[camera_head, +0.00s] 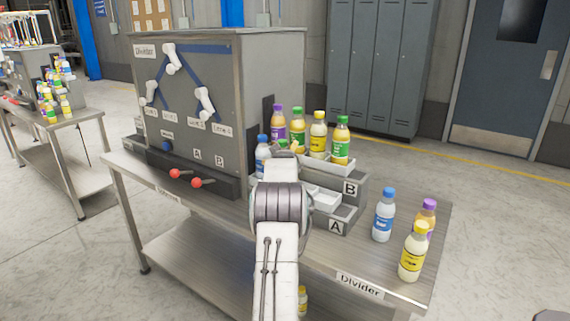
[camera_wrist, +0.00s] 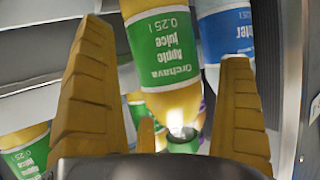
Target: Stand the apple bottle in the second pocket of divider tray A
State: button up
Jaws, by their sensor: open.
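The apple bottle (camera_wrist: 165,50), with a green label and green cap, stands between the two yellow fingers of my gripper (camera_wrist: 166,45) in the wrist view, which shows it upside down. The fingers are open, with a gap on the right side. Its base is out of frame there. In the head view my arm hides most of it, and only a green cap (camera_head: 283,143) shows at my gripper (camera_head: 286,156). A blue-capped water bottle (camera_head: 263,158) is close beside it. Divider tray A (camera_head: 337,226) is the front, lower tray; its visible right-hand pockets are empty. I cannot tell which pocket the apple bottle is over.
Tray B (camera_head: 350,188), behind and higher, holds several bottles. A water bottle (camera_head: 384,215), a purple-capped bottle (camera_head: 427,215) and a yellow-capped bottle (camera_head: 413,252) stand on the table at right. The grey divider cabinet (camera_head: 190,100) rises at left.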

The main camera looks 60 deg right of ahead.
jog(key=b+v, duration=0.3)
jog(key=v, duration=0.9)
jog(key=w+a+f+n+y, duration=0.2)
jog(key=a, duration=0.9)
jog(key=w+a+f+n+y, duration=0.1)
jog(key=w+a+n+y, duration=0.15)
jog(key=a, duration=0.85)
jog(key=w+a+f+n+y, duration=0.1)
jog(key=w+a+f+y, duration=0.15)
jog(key=a, duration=0.75)
jog(key=s+a+f+n+g+y, duration=0.2)
jog(key=s+a+f+n, duration=0.1)
jog(key=s+a, duration=0.6)
jog(key=s+a+f+n+g+y, duration=0.2)
jog(key=s+a+f+n, duration=0.1)
jog(key=s+a, duration=0.7)
jog(key=a+f, duration=0.1)
jog(key=a, duration=0.3)
jog(key=shift+s+a+f+n+y, duration=0.15)
jog(key=shift+s+f+n+y, duration=0.2)
jog(key=shift+f+y, duration=0.05)
jog(key=w+p+v, duration=0.1)
jog(key=p+v, duration=0.6)
jog(key=v, duration=0.1)
jog(key=w+p+v, duration=0.2)
jog(key=p+v, duration=0.6)
jog(key=shift+w+r+t, duration=0.25)
jog(key=shift+r+t, duration=0.1)
jog(key=shift+t, duration=0.05)
